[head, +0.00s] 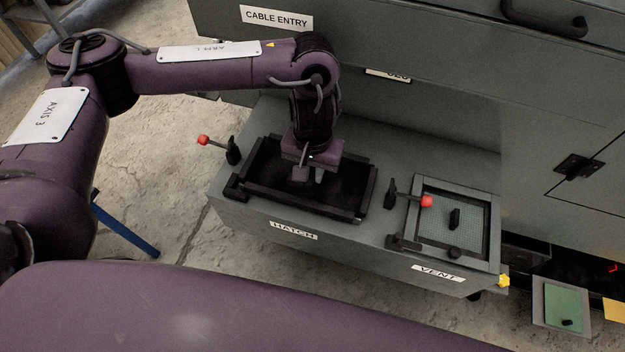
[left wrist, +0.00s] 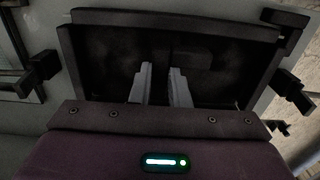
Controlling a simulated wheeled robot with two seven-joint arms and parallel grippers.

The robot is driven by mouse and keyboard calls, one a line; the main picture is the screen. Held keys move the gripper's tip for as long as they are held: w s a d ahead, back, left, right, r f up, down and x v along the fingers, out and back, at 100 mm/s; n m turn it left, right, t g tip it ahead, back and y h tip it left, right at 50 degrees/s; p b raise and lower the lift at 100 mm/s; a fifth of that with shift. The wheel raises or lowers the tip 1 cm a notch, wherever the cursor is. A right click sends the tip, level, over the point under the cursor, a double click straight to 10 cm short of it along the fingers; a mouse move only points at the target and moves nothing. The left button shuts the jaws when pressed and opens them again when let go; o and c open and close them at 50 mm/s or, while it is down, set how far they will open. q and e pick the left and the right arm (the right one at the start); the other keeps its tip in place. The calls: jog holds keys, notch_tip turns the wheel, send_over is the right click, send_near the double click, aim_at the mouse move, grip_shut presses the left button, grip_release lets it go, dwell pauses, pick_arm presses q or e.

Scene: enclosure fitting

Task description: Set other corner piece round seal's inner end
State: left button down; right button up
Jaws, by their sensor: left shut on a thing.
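The hatch (head: 297,236) on the front of the grey bench has a dark recess with a raised black frame, seemingly the seal (head: 290,205); the frame also shows in the left wrist view (left wrist: 180,20). A black corner piece (head: 237,187) sits at the frame's front left corner, and shows at upper right in the left wrist view (left wrist: 283,17). My left gripper (head: 308,178) points down into the recess. Its pale fingers (left wrist: 161,75) are shut on a dark thing that hardly stands out from the black recess. Its shape and contact with the frame are unclear.
Red-knobbed levers stand left of the hatch (head: 203,140) and between hatch and vent (head: 426,202). The vent panel (head: 480,230) has a mesh and black knobs. A grey cabinet wall (head: 420,130) rises behind. A green-faced panel (head: 562,305) lies at lower right.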

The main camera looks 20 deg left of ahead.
aim_at(313, 175)
pick_arm(q)
jog(key=shift+f+b, duration=0.5)
jog(key=shift+f, duration=1.5)
jog(key=shift+f, duration=0.55)
jog(key=c, duration=1.4)
grip_release()
